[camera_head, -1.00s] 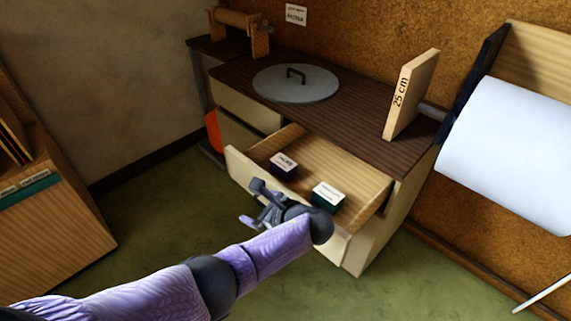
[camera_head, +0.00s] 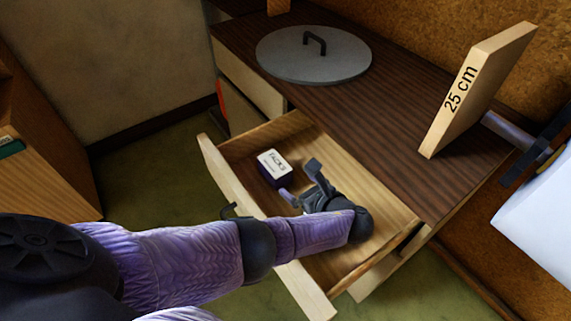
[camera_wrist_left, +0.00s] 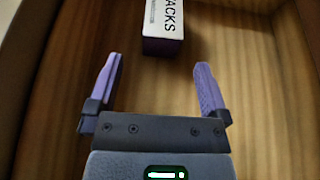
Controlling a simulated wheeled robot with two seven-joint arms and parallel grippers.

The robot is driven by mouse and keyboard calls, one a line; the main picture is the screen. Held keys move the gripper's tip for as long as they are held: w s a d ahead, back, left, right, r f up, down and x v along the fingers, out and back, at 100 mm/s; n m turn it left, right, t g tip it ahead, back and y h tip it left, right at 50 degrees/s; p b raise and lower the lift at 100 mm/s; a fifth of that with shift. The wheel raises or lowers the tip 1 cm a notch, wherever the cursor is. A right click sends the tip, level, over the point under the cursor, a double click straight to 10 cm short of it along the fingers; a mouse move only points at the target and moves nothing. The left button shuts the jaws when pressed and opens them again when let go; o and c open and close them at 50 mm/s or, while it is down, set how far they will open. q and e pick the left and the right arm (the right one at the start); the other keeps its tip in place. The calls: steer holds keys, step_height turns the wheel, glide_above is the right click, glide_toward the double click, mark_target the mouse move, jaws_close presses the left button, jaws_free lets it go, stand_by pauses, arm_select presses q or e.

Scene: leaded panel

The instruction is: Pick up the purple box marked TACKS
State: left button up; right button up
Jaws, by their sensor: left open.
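The purple box marked TACKS (camera_head: 274,168), with a white label on top, sits in the open wooden drawer (camera_head: 232,185). In the left wrist view the TACKS box (camera_wrist_left: 163,30) is at the top, a little beyond the fingertips and roughly between their lines. My left gripper (camera_head: 301,183) is over the drawer, just right of the box in the head view. It is open and empty, and its two purple fingers (camera_wrist_left: 158,72) stand apart from the box. The far end of the box is cut off in the wrist view.
The dark counter (camera_head: 400,165) above the drawer holds a grey round lid (camera_head: 313,58) and an upright board marked 25 cm (camera_head: 478,88).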

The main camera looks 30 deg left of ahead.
mark_target(280, 170)
arm_select(q)
steer(key=shift+w+a+f, duration=0.1)
steer(key=shift+w+f, duration=0.1)
steer(key=shift+f, duration=0.25)
steer(key=b+x, duration=0.5)
steer(key=x, duration=0.4)
steer(key=shift+w, duration=0.15)
steer(key=shift+w+a, duration=0.1)
steer(key=shift+a, duration=0.2)
steer(key=shift+r, duration=0.2)
steer(key=shift+c, duration=0.9)
steer(key=c, duration=1)
arm_select(e)
steer(key=f, duration=0.3)
steer(key=s+f, duration=0.1)
steer(key=f, duration=0.1)
steer(key=shift+d+f, duration=0.2)
